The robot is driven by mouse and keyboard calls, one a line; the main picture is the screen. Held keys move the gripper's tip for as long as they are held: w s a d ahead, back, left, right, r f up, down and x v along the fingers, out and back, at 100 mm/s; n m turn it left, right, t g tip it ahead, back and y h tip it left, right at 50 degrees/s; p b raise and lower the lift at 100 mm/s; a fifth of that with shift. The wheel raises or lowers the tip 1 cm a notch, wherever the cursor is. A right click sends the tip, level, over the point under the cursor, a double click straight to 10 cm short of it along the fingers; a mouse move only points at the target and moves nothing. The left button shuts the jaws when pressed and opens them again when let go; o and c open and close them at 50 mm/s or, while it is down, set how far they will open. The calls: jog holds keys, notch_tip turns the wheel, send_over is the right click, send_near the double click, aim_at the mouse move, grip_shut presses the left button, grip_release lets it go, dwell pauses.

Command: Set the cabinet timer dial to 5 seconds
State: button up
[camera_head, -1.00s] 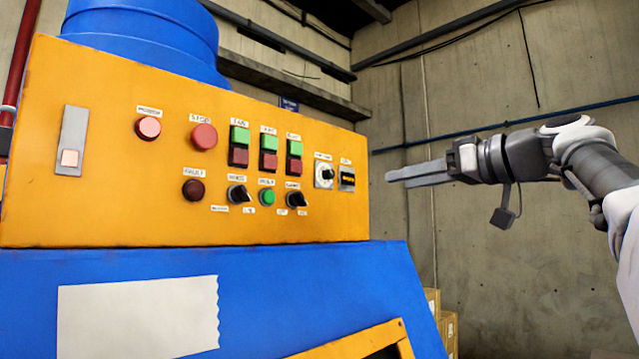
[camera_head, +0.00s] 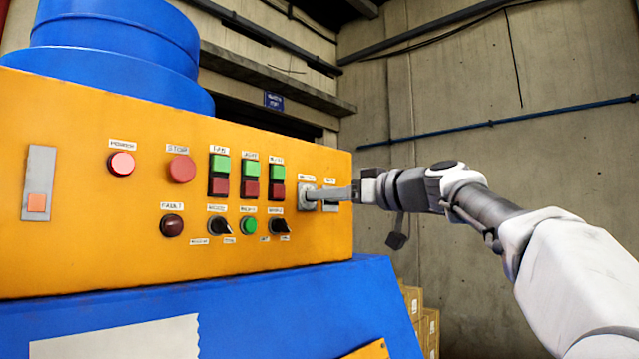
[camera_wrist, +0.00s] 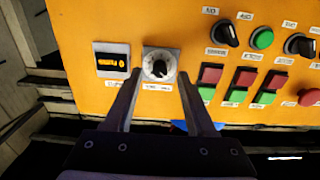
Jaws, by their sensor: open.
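In the wrist view my gripper (camera_wrist: 159,76) is open, with one finger on each side of the dial's plate; I cannot tell whether either finger touches the knob. In the head view the fingertips reach the dial plate (camera_head: 303,197) and partly cover it. The small display (camera_wrist: 111,61) beside the dial shows orange characters too small to read surely. The dial's set value is not legible.
Black selector knobs (camera_head: 220,226), a green button (camera_head: 249,226) and green-and-red switch pairs (camera_head: 219,176) sit left of the dial in the head view. A red stop button (camera_head: 181,169) is farther left. Stacked boxes (camera_head: 420,315) stand low behind the cabinet. Open space lies right of the panel.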

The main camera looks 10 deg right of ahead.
jog(key=shift+p+x, duration=0.45)
jog(key=shift+x, duration=0.9)
grip_shut()
